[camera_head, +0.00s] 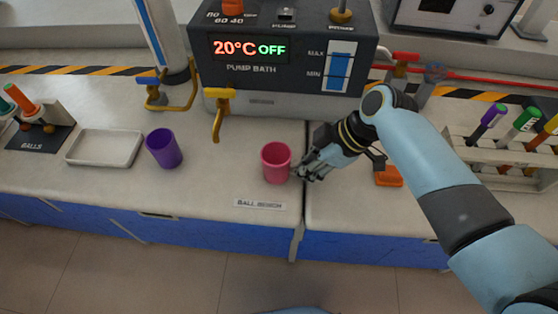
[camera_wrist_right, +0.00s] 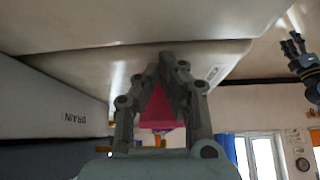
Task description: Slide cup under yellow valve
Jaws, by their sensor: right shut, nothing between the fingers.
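A pink cup (camera_head: 276,163) stands upright on the bench, in front of the pump bath and to the right of the yellow valve (camera_head: 219,108). A purple cup (camera_head: 163,148) stands upright to the left of the valve. My right gripper (camera_head: 302,174) is shut and empty, low at the pink cup's right side; I cannot tell whether it touches. In the right wrist view the pink cup (camera_wrist_right: 157,108) shows behind the gripper's fingers (camera_wrist_right: 168,72), which partly hide it. A dark gripper, probably my left one (camera_wrist_right: 300,55), shows at the right edge there, too small to read.
The pump bath (camera_head: 285,60) stands behind, with a blue-handled tap (camera_head: 155,90) to its left and a red-handled one (camera_head: 402,60) to its right. A white tray (camera_head: 104,148) lies left. An orange block (camera_head: 389,177) and a marker rack (camera_head: 500,150) are right. Bench below the yellow valve is clear.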

